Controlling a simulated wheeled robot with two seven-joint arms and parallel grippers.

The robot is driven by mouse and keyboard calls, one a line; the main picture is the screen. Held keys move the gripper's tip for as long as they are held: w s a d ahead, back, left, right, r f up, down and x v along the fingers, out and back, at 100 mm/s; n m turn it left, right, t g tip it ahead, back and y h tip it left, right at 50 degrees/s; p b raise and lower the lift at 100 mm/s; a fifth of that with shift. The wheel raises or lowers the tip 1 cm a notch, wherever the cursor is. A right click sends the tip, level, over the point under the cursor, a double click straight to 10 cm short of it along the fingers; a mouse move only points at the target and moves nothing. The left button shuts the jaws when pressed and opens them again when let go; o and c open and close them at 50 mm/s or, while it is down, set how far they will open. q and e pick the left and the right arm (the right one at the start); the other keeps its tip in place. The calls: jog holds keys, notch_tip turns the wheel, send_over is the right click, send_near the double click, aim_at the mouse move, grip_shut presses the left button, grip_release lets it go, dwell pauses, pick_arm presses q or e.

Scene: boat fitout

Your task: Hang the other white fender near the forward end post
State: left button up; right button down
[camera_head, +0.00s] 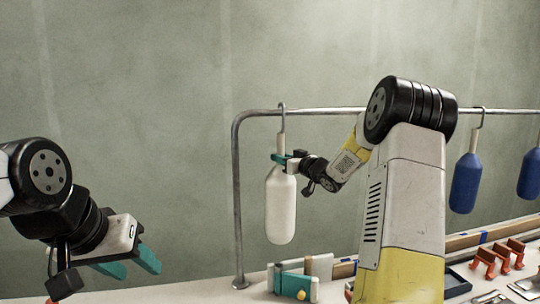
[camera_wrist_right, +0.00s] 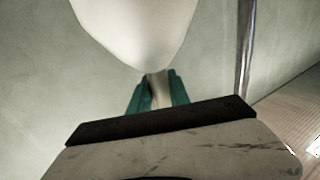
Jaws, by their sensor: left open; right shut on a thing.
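A white fender (camera_head: 281,208) hangs upright by its hook from the metal rail (camera_head: 330,111), close to the end post (camera_head: 238,200) on the left. My right gripper (camera_head: 278,157) is shut on the narrow neck at the top of this fender. In the right wrist view, the teal fingers (camera_wrist_right: 158,92) close around the pale neck, and the white fender body (camera_wrist_right: 135,25) fills the top. The hook's top shows at the rail; whether the rail bears its weight I cannot tell. My left gripper (camera_head: 130,265) is open and empty at the lower left, apart from everything.
Two blue fenders (camera_head: 466,184) (camera_head: 530,174) hang from the rail at the right. Below, a teal and white item with a yellow knob (camera_head: 300,290), orange brackets (camera_head: 497,257) and a dark tray (camera_head: 457,284) rest on the pale surface. The rail is clear between the white fender and my right arm.

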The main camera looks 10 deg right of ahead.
jog(key=shift+f, duration=0.1)
dwell(0.3)
jog(key=c, duration=1.1)
grip_release()
jog(key=shift+c, duration=0.2)
jog(key=shift+f, duration=0.15)
jog(key=s+d+r+m+g+h, duration=0.15)
jog(key=s+h, duration=0.25)
jog(key=s, duration=0.6)
jog(key=s+r+m+g+h, duration=0.2)
jog(key=s+m+h, duration=0.15)
jog(key=s, duration=0.65)
jog(key=s+a+f+g, duration=0.2)
jog(key=s+a+f, duration=0.1)
jog(key=s, duration=0.5)
jog(key=s+a+f+g+y, duration=0.1)
jog(key=s+a+f+g, duration=0.1)
jog(key=s, duration=0.6)
jog(key=s+a+f+g+y, duration=0.1)
jog(key=s+a+f+g, duration=0.1)
jog(key=s, duration=0.6)
jog(key=shift+s+a+f+n+g, duration=0.25)
jog(key=shift+a+f+n+g, duration=0.15)
jog(key=shift+a+f, duration=0.65)
